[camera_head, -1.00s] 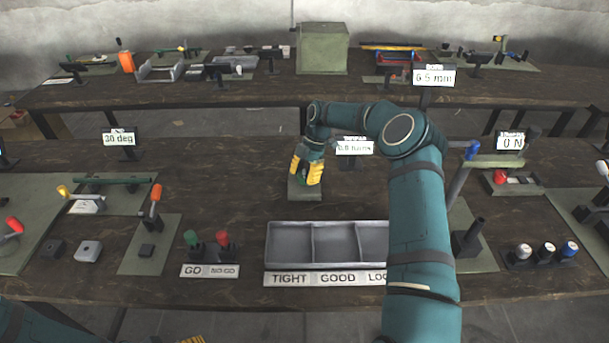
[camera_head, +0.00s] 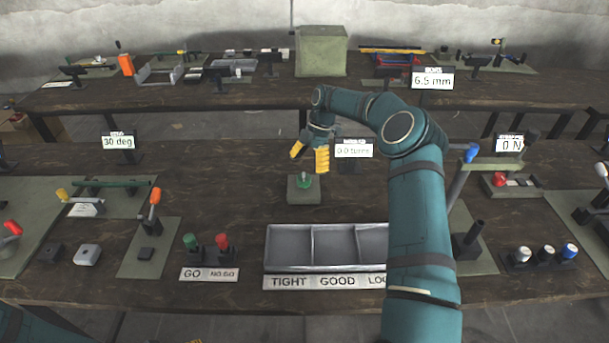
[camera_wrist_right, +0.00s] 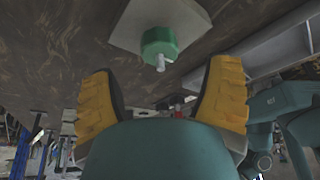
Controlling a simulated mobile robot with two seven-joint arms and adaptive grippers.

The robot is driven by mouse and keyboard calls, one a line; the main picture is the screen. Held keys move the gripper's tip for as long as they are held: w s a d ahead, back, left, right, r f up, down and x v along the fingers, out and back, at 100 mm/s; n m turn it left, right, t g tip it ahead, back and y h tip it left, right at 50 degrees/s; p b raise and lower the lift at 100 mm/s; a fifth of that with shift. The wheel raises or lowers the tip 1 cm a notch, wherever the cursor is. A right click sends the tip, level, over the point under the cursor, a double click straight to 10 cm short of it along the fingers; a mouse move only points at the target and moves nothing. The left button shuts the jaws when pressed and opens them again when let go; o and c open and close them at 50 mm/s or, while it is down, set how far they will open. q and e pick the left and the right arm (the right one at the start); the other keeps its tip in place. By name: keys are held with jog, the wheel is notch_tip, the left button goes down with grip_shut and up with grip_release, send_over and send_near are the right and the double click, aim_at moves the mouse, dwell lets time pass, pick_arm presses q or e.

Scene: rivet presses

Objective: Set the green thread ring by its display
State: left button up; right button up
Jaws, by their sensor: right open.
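The green thread ring (camera_head: 304,181) sits on a grey-green base plate (camera_head: 295,196) in the middle of the near table. In the right wrist view the ring (camera_wrist_right: 159,44) shows as a green knob-like piece around a pale stud whose end sticks out. Its display (camera_head: 354,149) stands just behind and right of the plate and seems to read 0.0 turns. My right gripper (camera_head: 309,156) is above and slightly behind the ring, open and empty. In the wrist view its yellow fingers (camera_wrist_right: 163,98) are spread wide, with the ring beyond them. My left gripper is not in view.
A grey three-part tray (camera_head: 312,226) labelled TIGHT, GOOD and a partly hidden third word lies in front of the plate. The GO/NO-GO stand (camera_head: 207,250) is left of it. My right arm covers the tray's right end.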

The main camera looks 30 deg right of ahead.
jog(key=v, duration=0.6)
jog(key=shift+r, duration=0.35)
jog(key=shift+d, duration=0.1)
